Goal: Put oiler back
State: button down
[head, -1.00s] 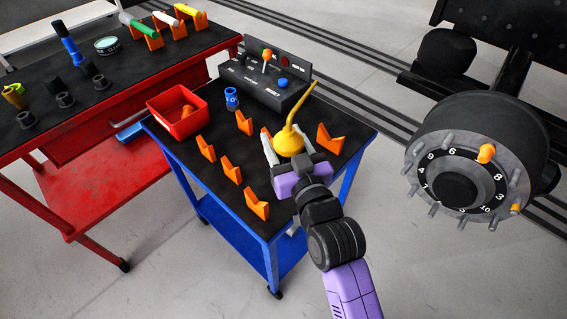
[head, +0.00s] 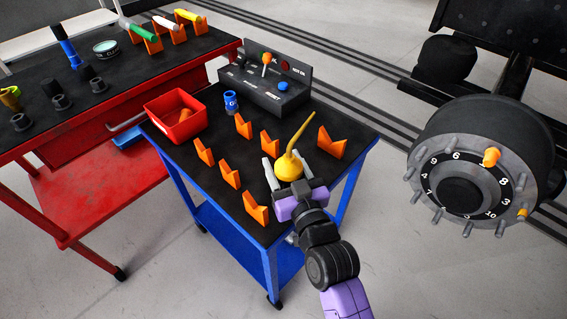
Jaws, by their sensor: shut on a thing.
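The oiler (head: 289,166) is yellow, with a round body and a long thin spout slanting up to the right. It is on or just above the blue cart's black top (head: 225,141), right of centre; I cannot tell whether its base touches. My gripper (head: 282,172) reaches in from the front and is shut on the oiler's body, one pale finger showing on its left. The lower side of the oiler is partly hidden by my gripper.
Several orange V-shaped holders (head: 332,143) stand around the oiler. A red bin (head: 176,117), a blue cup (head: 231,102) and a black control box (head: 267,86) are behind. A red workbench (head: 95,150) is left; a wheel hub (head: 470,180) is right.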

jog(key=c, duration=0.5)
grip_release()
jog(key=shift+r, duration=0.1)
jog(key=b+v, duration=0.1)
jog(key=v, duration=1.1)
jog(key=s+d+f+m+h, duration=0.2)
jog(key=s+d+f, duration=0.1)
jog(key=s+d, duration=0.35)
jog(key=s+d+f+m+h, duration=0.2)
jog(key=s+d+f+h, duration=0.1)
jog(key=s+d, duration=0.4)
jog(key=s+d+r+h, duration=0.1)
jog(key=s+d+r, duration=0.1)
jog(key=s, duration=0.6)
jog(key=s+d+r+m+g+h, duration=0.1)
jog(key=s+d+r, duration=0.1)
jog(key=s, duration=0.7)
jog(key=shift+d+r+g+h, duration=0.2)
jog(key=shift+d+g+h, duration=0.1)
jog(key=shift+d, duration=0.4)
